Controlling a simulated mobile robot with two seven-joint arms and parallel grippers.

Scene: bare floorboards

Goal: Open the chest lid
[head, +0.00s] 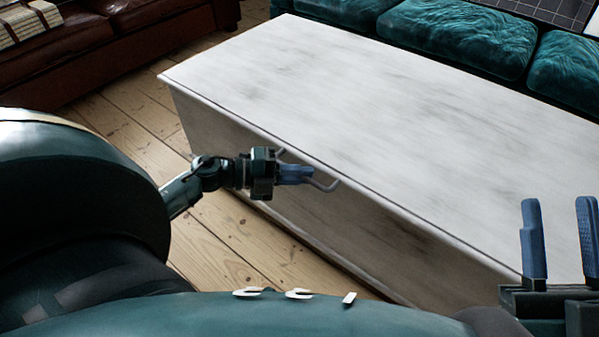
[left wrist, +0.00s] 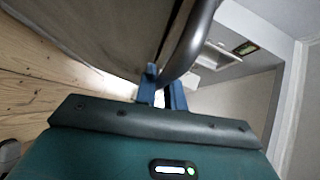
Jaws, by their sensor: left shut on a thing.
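The chest is a long white box with a grey-streaked lid (head: 380,120). The lid looks shut, lying flat on the body (head: 250,175). My right gripper (head: 560,240) is open and empty, fingers pointing up in front of the chest's right part.
A teal sofa (head: 460,40) stands close behind the chest. A brown leather sofa (head: 120,45) is at the back left. Bare floorboards (head: 225,245) lie free to the left and in front of the chest.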

